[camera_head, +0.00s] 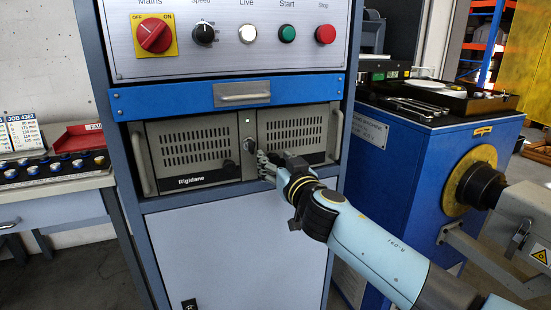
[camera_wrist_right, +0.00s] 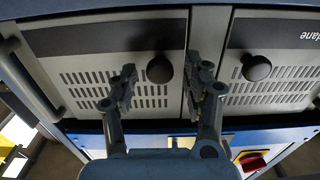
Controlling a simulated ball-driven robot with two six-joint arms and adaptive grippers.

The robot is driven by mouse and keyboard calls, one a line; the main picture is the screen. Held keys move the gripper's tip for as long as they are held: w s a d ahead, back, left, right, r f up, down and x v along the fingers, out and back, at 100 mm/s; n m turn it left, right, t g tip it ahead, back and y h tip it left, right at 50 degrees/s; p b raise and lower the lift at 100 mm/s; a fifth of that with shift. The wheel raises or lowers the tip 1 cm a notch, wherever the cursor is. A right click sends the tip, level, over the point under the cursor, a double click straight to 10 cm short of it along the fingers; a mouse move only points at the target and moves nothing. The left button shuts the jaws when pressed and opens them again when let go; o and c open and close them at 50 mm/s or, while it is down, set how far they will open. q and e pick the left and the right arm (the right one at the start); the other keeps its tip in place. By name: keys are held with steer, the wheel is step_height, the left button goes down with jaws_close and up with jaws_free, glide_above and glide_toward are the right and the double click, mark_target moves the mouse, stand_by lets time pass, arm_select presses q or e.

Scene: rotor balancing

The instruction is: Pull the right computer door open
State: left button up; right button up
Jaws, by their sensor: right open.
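The computer sits in a rack cabinet below a blue drawer. Its right door (camera_head: 300,137) is a vented grey panel and looks closed, flush with the left door (camera_head: 195,148). The right door also shows in the wrist view (camera_wrist_right: 85,75), which is turned about upside down, so it lies on the left there. Its dark round knob (camera_wrist_right: 159,69) appears between the two fingers of my right gripper (camera_wrist_right: 165,85), which is open. Contact with the knob cannot be told. In the head view my right gripper (camera_head: 266,163) is at the inner edge of the right door and hides that knob. My left gripper is not in view.
The left door's knob (camera_head: 249,145) is close beside the gripper. An upright side handle (camera_head: 336,135) stands at the computer's right edge. A blue drawer with a handle (camera_head: 242,98) is just above.

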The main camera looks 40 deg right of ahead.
steer(key=shift+w+d, duration=0.1)
steer(key=shift+w, duration=0.15)
jaws_close()
stand_by(0.3)
